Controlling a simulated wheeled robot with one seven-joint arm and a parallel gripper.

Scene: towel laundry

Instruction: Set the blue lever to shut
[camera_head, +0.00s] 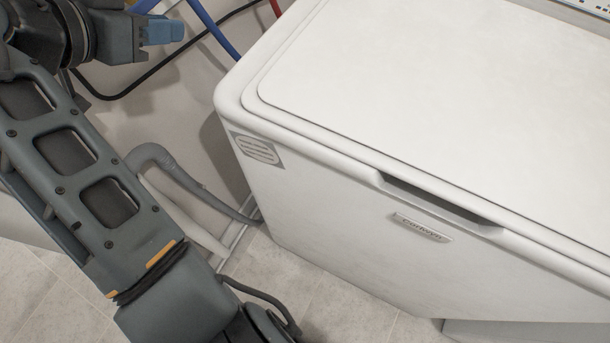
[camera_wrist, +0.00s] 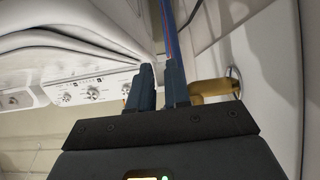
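My gripper (camera_wrist: 159,66) shows its two dark blue-grey fingers in the wrist view, with a narrow gap between them and nothing visible held. In the head view my gripper (camera_head: 180,30) is at the upper left, its bluish fingers pointing right toward the hoses. A brass-coloured fitting (camera_wrist: 209,90) lies just right of the right finger in the wrist view, partly hidden by it. I cannot make out a blue lever in either view. A blue hose (camera_head: 213,28) runs past the fingertips, and it also shows beyond the fingers in the wrist view (camera_wrist: 168,40).
A white lidded appliance (camera_head: 330,215) fills the right of the head view. A control panel with knobs (camera_wrist: 92,90) shows at left in the wrist view. A red hose (camera_head: 275,8), a black cable (camera_head: 130,95) and a grey hose (camera_head: 185,180) run by the wall.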

